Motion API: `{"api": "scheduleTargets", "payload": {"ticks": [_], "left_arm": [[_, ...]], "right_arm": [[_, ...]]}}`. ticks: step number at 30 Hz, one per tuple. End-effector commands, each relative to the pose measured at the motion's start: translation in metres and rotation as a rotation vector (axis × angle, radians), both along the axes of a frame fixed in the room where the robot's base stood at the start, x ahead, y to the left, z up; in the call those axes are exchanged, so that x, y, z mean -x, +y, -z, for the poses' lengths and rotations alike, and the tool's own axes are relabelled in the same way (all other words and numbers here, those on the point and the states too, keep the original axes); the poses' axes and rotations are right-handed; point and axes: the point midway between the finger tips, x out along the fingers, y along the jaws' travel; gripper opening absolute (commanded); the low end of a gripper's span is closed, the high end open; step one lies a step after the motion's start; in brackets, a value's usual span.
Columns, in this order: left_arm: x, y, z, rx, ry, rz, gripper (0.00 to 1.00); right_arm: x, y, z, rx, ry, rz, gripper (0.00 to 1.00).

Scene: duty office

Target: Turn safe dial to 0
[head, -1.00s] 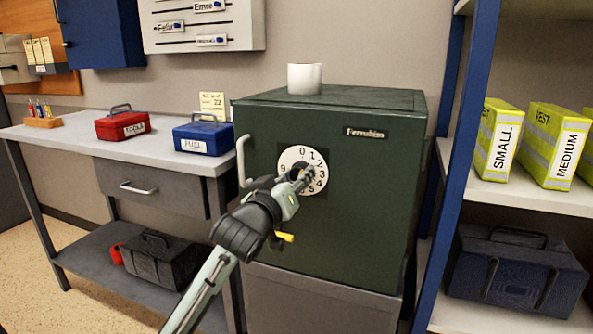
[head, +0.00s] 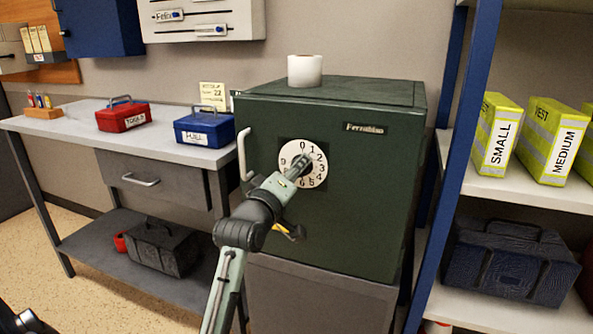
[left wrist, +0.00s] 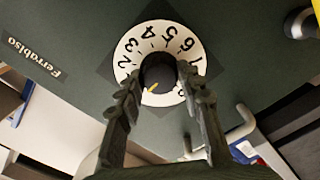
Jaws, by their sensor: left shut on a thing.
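The dark green safe (head: 370,200) stands on a grey base. Its white dial (head: 318,175) carries black figures, with 0 at the top in the head view. My left gripper (head: 303,163) reaches the dial from the front and covers part of it. In the left wrist view the black knob (left wrist: 158,72) sits at the middle of the white dial (left wrist: 180,36), and my left gripper (left wrist: 162,98) is shut on it, a finger on each side. The knob's yellow mark points to the lower left there; the figure it faces is hidden or unclear. My right gripper is out of view.
The safe's handle (head: 243,155) is close left of my gripper; it also shows in the left wrist view (left wrist: 243,118). A white roll (head: 305,70) stands on the safe. A bench (head: 85,128) with boxes is left, blue-posted shelves (head: 455,170) right.

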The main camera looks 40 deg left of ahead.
Motion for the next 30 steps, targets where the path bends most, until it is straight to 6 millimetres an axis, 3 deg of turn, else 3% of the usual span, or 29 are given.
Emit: {"api": "scheduleTargets", "payload": {"ticks": [13,14,18,26,30], "left_arm": [[0.0001,0.0007,-0.0002,0.010,-0.003,-0.001,0.07],[0.0001,0.0007,-0.0002,0.010,-0.003,-0.001,0.40],[0.0000,0.0005,-0.0003,0.009,-0.003,-0.001,0.57],[0.0003,0.0002,-0.0002,0.008,-0.002,0.000,0.57],[0.0095,-0.0021,0.0001,0.009,-0.003,-0.001,0.57]], "right_arm": [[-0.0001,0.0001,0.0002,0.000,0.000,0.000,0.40],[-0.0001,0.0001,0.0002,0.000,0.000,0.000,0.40],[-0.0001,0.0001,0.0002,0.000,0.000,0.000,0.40],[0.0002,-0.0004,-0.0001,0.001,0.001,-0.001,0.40],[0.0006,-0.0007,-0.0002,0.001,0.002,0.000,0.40]]}}
